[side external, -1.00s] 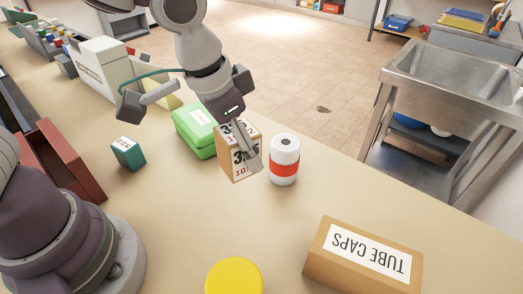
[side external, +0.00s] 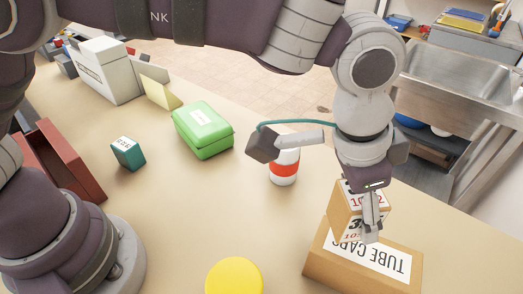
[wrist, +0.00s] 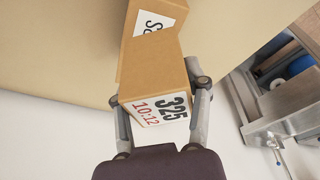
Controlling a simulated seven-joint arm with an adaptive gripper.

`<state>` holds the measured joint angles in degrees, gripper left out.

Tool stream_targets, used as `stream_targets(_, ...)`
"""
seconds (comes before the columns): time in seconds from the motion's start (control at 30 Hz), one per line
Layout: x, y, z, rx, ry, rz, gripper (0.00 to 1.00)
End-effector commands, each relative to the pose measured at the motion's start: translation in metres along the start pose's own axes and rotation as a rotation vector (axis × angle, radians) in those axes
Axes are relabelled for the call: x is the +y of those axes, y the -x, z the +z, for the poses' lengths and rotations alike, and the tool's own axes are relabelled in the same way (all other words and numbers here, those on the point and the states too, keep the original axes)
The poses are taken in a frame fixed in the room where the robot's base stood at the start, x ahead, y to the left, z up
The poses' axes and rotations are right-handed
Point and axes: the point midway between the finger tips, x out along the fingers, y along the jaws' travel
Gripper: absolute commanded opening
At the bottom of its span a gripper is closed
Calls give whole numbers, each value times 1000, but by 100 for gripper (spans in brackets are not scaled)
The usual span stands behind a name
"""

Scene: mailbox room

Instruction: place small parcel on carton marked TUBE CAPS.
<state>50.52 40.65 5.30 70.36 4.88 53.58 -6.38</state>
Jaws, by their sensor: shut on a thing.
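The small parcel (side external: 344,213) is a brown box with a white label reading 325 and 10:12. My gripper (side external: 370,222) is shut on it; in the wrist view the parcel (wrist: 155,78) sits between the two fingers (wrist: 162,112). The carton marked TUBE CAPS (side external: 322,262) is a long brown box on the table, with its label partly hidden by the parcel and fingers. The parcel is over the carton's far part in the side view. I cannot tell whether they touch. In the wrist view part of the carton (wrist: 133,22) shows beyond the parcel.
A yellow round lid (side external: 234,275), a green case (side external: 203,130) and a teal box (side external: 128,153) are farther left. A steel sink (side external: 460,75) stands beyond the table's edge.

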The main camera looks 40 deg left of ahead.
Motion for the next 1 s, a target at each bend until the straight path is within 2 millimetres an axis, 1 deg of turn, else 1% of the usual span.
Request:
stream_targets(0.13, 0, -5, -10, 1, 1, 0, 8)
stream_targets(0.2, 0, -21, -4, -5, 0, -1, 8)
stream_targets(0.3, 1, -35, 0, -2, 0, 0, 8)
stream_targets(0.67, 0, -40, 1, 1, 1, 1, 8)
stream_targets(0.7, 0, -41, 1, 1, 1, 0, 49)
stream_targets(0.9, 0, -40, 1, 2, 1, 0, 74)
stream_targets(1.0, 0, -40, 1, 2, 1, 1, 74)
